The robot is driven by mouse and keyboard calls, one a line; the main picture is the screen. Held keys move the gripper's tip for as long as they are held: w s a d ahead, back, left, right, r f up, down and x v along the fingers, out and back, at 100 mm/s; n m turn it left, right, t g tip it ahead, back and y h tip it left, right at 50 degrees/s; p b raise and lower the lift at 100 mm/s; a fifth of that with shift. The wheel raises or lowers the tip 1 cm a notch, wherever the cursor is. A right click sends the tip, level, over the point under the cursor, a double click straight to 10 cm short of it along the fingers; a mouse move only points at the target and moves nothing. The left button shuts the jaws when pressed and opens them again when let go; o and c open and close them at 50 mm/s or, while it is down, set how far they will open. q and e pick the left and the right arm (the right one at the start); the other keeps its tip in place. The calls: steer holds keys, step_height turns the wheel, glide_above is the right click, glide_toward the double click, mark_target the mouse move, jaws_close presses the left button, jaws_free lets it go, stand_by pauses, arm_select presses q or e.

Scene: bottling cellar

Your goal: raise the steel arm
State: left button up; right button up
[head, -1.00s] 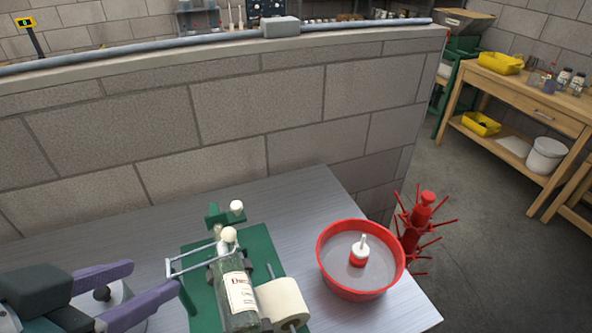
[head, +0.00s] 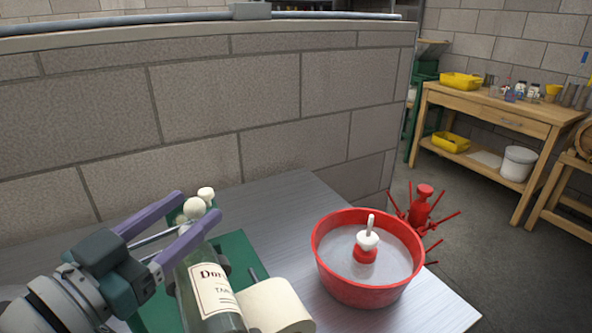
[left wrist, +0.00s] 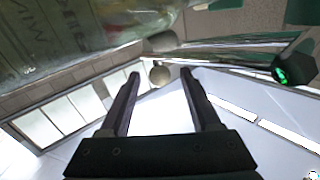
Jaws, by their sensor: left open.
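The steel arm (head: 152,238) is a thin bright rod frame on a green stand (head: 235,248). It lies low beside a labelled glass bottle (head: 207,285), and a pale round knob (head: 194,208) is at its far end. My left gripper (head: 193,203) is open, its purple fingers reaching over the arm. The knob shows between the fingertips; I cannot tell whether they touch it. In the left wrist view the knob (left wrist: 160,74) sits just beyond the open fingers, with the steel rods (left wrist: 235,60) to the right. My fingers and wrist hide part of the arm. My right gripper is not in view.
A white paper roll (head: 277,306) is right of the bottle. A red basin (head: 322,260) and a red spiked rack (head: 422,208) stand further right. A block wall (head: 200,110) rises behind the metal table (head: 285,195). A wooden bench (head: 490,112) stands beyond.

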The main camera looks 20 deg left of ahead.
mark_target(202, 202)
arm_select(q)
steer(key=w, duration=0.5)
steer(key=shift+d, duration=0.3)
jaws_close()
stand_by(1.1)
